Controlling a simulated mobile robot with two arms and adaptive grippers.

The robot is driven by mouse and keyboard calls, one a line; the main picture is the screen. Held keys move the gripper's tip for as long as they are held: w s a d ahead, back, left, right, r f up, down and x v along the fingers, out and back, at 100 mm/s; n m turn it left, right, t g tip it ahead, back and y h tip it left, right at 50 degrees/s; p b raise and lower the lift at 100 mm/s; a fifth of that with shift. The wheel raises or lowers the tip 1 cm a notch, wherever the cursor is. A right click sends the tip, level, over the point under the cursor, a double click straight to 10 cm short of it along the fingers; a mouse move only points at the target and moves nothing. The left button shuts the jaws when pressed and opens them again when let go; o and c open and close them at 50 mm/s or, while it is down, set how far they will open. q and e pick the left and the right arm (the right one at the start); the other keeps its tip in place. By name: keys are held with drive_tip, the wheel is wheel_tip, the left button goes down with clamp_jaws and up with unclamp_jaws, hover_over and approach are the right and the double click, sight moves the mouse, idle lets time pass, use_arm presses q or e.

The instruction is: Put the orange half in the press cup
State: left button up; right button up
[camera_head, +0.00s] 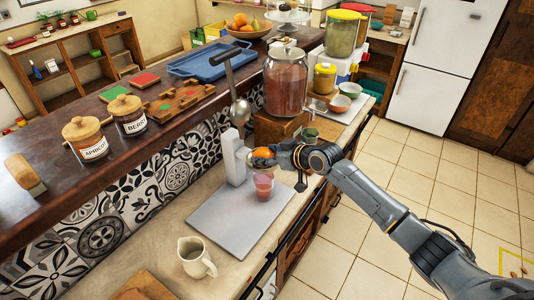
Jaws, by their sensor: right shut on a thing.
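The orange half (263,153) shows as a small orange patch between the fingers of my right gripper (264,158). The right gripper is shut on it, beside the press (233,160) and just above a glass with reddish contents (264,188). The press has a pale upright body on a grey base plate (215,222), and its long dark lever (232,78) is raised, with a rounded metal head (239,112) below. The press cup is largely hidden by the gripper, and I cannot tell whether the orange touches it. My left gripper is not in view.
A cream jug (194,257) stands in front of the base plate. A large red-filled jar (285,80) stands behind the press. The raised bar (130,146) with labelled jars (129,116) borders the worktop on the left. Tiled floor (345,226) lies open to the right.

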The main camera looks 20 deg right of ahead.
drive_tip(key=o, duration=1.2)
drive_tip(key=shift+c, duration=0.2)
drive_tip(key=shift+r, duration=0.1)
drive_tip(key=b+v, duration=0.2)
drive_tip(key=v, duration=1)
drive_tip(key=shift+b, duration=0.35)
